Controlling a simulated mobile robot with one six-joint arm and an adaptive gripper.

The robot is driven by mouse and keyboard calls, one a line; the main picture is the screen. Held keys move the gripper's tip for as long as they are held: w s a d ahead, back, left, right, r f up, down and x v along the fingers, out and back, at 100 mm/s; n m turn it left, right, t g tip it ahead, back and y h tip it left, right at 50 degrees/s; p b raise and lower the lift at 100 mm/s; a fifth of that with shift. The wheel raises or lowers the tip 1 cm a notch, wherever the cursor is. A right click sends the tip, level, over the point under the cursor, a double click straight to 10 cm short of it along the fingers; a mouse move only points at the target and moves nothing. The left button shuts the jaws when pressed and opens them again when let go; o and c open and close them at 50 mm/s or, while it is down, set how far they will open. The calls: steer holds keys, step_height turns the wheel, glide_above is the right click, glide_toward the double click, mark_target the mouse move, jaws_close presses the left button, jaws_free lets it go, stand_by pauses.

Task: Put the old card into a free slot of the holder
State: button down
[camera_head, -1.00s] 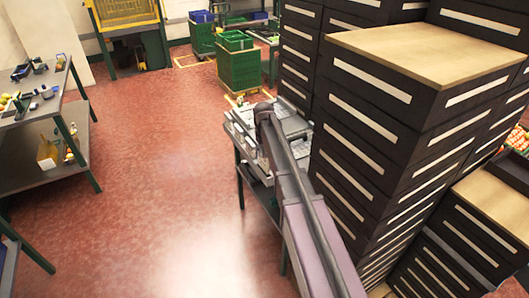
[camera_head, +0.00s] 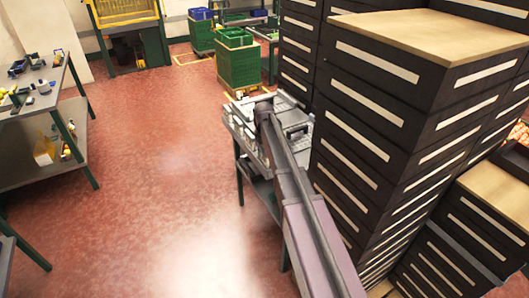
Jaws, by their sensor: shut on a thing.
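My arm (camera_head: 292,178) reaches from the bottom edge up over a narrow table (camera_head: 262,188) beside the drawer cabinets. Its far end is above grey and whitish rack-like pieces (camera_head: 294,122) on that table. I cannot make out my gripper, which is hidden behind the arm or too small to tell. The card cannot be made out. I cannot tell which grey piece is the holder or which slots are free.
Tall dark drawer cabinets (camera_head: 385,125) stand close on the right of the arm. A shelf table (camera_head: 45,102) with small items stands at the left. Green crates (camera_head: 238,66) are stacked behind the narrow table. The red floor (camera_head: 150,185) between is clear.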

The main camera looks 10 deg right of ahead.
stand_by(0.4)
steer(key=c, duration=0.5)
jaws_free()
step_height(320, 180, up, 7)
steer(key=p, duration=0.7)
stand_by(0.3)
steer(key=shift+s, duration=0.15)
steer(key=s+m, duration=0.1)
steer(key=s, duration=0.8)
steer(key=s+m, duration=0.1)
steer(key=s, duration=0.9)
steer(key=s+m, duration=0.1)
steer(key=s, duration=0.9)
steer(key=shift+d+m, duration=0.2)
steer(key=shift+m, duration=0.1)
